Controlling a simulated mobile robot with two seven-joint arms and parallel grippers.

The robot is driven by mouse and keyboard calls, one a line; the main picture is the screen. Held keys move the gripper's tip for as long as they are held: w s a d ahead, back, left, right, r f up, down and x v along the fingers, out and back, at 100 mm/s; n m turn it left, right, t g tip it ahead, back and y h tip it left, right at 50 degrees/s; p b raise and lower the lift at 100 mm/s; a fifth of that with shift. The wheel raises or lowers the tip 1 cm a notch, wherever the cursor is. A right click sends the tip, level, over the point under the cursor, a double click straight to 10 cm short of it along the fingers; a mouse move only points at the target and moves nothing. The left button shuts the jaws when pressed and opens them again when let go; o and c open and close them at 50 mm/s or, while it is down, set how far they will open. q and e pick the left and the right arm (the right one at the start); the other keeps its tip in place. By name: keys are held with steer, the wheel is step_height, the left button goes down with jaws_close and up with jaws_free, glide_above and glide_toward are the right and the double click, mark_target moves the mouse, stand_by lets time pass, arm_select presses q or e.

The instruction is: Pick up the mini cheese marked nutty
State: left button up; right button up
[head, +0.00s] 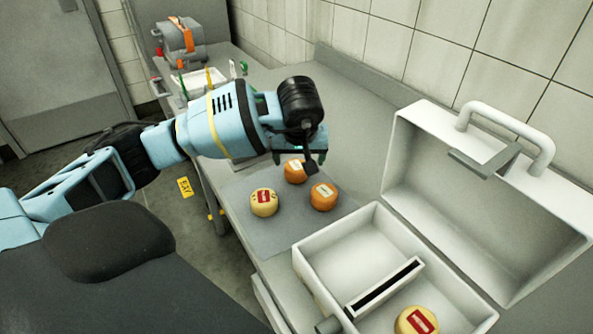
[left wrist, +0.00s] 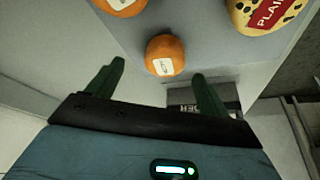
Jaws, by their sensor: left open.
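Three mini cheeses sit on a grey mat (head: 275,236). An orange one with a white label (head: 295,172) is at the back; it also shows in the left wrist view (left wrist: 165,52). A second orange one with a white label (head: 324,197) is nearer right and is cut off in the left wrist view (left wrist: 118,4). A yellow, spotted one with a red label (head: 264,203) reads "PLAIN" in the left wrist view (left wrist: 262,14). The orange labels are too small to read. My left gripper (head: 304,162) is open and empty, above and beside the back orange cheese. My right gripper is out of view.
An open white case (head: 365,250) stands at the right, its lid raised. A yellow cheese with a red label (head: 417,321) lies in its front compartment; the back compartment is empty. A grey machine (head: 181,40) and a tray (head: 203,82) stand at the far left.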

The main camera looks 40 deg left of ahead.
mark_target(296, 166)
arm_select(q)
steer(key=x, duration=0.4)
steer(key=shift+s+a, duration=0.25)
steer(key=shift+w+a+f, duration=0.1)
steer(key=shift+w+f, duration=0.1)
steer(key=shift+f, duration=0.3)
steer(key=shift+c, duration=0.4)
steer(key=c, duration=1)
steer(key=shift+r, duration=0.1)
steer(key=shift+c, duration=0.2)
steer(key=shift+r, duration=0.6)
step_height(296, 166, up, 2)
steer(key=shift+s+r, duration=0.15)
steer(key=shift+r, duration=0.05)
steer(key=s+d, duration=0.2)
steer(key=s, duration=0.2)
steer(key=s+d, duration=0.2)
steer(key=s, duration=0.3)
steer(key=s+d+r, duration=0.1)
steer(key=s+d, duration=0.2)
steer(key=s, duration=0.2)
steer(key=shift+r+b, duration=0.1)
steer(key=shift+b, duration=0.3)
